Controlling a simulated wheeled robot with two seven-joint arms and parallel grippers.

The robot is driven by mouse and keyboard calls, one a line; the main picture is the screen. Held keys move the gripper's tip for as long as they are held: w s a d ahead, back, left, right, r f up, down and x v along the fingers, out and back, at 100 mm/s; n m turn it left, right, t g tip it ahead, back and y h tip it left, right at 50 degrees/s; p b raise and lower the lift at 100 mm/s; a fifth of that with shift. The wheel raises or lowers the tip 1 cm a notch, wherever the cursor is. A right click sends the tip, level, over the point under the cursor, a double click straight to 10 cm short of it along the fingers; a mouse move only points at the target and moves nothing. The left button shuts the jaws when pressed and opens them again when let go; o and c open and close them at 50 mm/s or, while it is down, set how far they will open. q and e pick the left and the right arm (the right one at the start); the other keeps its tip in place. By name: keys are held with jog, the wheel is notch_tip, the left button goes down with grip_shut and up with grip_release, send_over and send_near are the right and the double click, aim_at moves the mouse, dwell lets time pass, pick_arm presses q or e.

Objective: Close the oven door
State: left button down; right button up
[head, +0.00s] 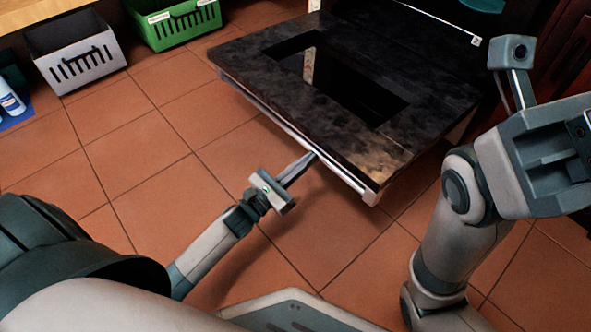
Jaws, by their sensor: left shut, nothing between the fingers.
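The oven door (250,62) is a dark, marbled panel with a black window (345,85). It is folded down open and lies roughly level above the floor. A pale handle bar (265,112) runs along its near edge. My left gripper (308,160) is shut and empty. Its fingertips are at the near edge of the door, by the handle bar and partly at its underside. I cannot tell whether they touch it. My right arm stands to the right of the door, and its fingers are not visible.
A grey basket (75,60) and a green basket (178,25) stand on the floor at the upper left. A white bottle (10,100) stands on a blue item at the left edge. Dark red-brown cabinetry (560,50) is at the right. The tiled floor left of the door is clear.

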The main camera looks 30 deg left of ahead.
pick_arm(q)
jog(key=x, duration=0.3)
jog(key=shift+w, duration=0.15)
jog(key=shift+r, duration=0.25)
